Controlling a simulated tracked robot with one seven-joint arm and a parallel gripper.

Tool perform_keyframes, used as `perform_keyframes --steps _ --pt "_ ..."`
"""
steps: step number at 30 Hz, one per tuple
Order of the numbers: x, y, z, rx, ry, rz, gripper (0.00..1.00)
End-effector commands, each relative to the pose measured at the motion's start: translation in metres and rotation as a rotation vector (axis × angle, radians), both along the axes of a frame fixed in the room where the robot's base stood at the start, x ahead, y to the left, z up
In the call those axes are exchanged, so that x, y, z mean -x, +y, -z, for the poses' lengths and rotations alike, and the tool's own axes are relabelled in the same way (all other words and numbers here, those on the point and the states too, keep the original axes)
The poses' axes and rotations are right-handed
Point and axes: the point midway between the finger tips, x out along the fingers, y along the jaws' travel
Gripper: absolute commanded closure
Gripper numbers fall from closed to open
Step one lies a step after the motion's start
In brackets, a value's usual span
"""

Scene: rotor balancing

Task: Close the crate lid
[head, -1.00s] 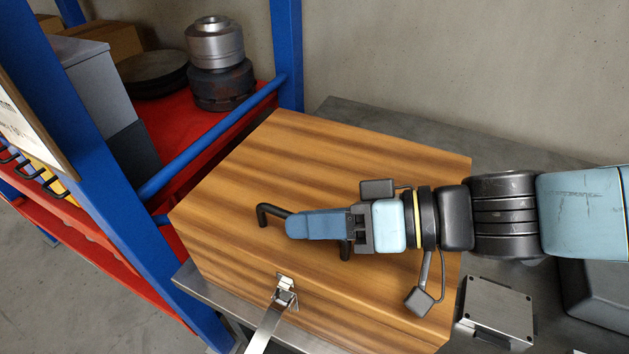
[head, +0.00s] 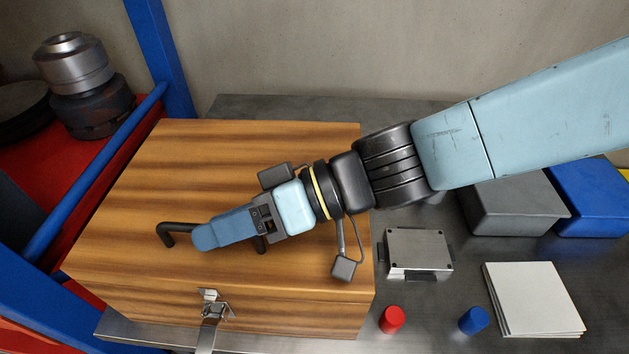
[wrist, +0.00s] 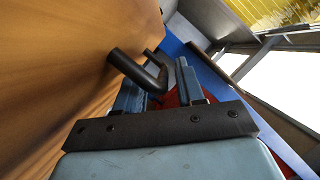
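The wooden crate stands at the left of the grey bench in the head view, and its lid (head: 230,150) lies down on the body with a thin seam along the front. A black bar handle (head: 168,228) sits on the lid; it also shows in the wrist view (wrist: 130,68). A metal latch (head: 210,308) is on the crate's front, its strap hanging down. My gripper (head: 203,238) is over the handle. In the wrist view my gripper's (wrist: 160,85) blue fingers are apart, with the handle's bent bar between them and a gap at the right finger.
A blue-framed shelf (head: 160,60) with red decks stands left of the crate, holding a metal rotor part (head: 75,65). To the right lie a metal box (head: 418,252), red cap (head: 391,319), blue cap (head: 473,320), white sheets (head: 535,300), grey bin (head: 515,205) and blue bin (head: 595,200).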

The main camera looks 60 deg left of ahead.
Motion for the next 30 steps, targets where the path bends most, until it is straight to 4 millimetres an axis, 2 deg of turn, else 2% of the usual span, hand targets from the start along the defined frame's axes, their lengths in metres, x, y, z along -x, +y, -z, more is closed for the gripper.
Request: perform_keyframes --steps 30 --pt "-0.115 -0.033 -0.033 0.001 -0.002 0.004 0.62"
